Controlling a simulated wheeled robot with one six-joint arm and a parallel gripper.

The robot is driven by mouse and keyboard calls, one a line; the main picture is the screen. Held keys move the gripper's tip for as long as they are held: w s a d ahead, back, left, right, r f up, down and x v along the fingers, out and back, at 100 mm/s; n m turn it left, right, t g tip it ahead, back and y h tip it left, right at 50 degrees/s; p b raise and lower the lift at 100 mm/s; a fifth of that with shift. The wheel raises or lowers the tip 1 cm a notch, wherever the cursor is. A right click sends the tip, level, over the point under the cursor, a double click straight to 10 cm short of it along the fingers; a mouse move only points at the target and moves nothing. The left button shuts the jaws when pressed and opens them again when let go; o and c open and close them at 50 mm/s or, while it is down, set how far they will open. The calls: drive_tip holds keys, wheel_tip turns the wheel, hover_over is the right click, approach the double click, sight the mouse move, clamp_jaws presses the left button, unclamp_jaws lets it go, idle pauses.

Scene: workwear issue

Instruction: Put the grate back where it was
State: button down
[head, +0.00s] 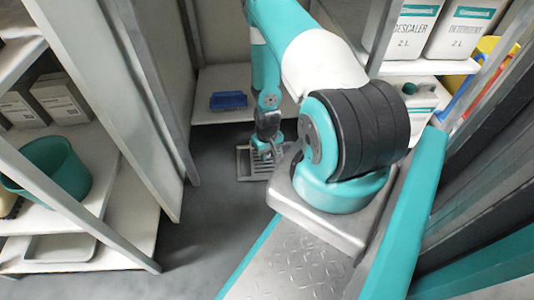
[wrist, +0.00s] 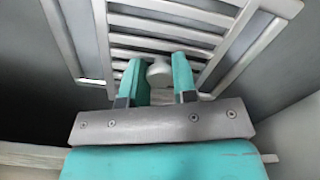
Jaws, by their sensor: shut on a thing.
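The grate (head: 264,171) is a grey metal piece with parallel slats, low over the floor at the back of the aisle. In the wrist view, its slats (wrist: 160,22) fill the top middle, and a pale round knob (wrist: 159,72) stands out from it. My gripper (wrist: 157,76) has its two teal fingers on either side of this knob, shut on it. A lighter grey frame (wrist: 62,38) shows outside the slats, with dark gaps between. I cannot tell whether the grate rests in the frame or hangs above it. In the head view, my gripper (head: 268,150) partly hides the grate.
A low white shelf (head: 208,117) with a blue object (head: 228,100) lies behind the grate. Shelves with a teal tub (head: 47,168) and boxes stand on the left, past an upright panel (head: 120,90). Detergent containers (head: 470,28) are on the right. The grey floor (head: 200,220) is clear.

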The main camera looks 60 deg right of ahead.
drive_tip(key=shift+f, duration=0.3)
drive_tip(key=c, duration=0.8)
unclamp_jaws()
wheel_tip(320, 180, up, 12)
drive_tip(key=p, duration=0.7)
drive_tip(key=shift+a, duration=0.1)
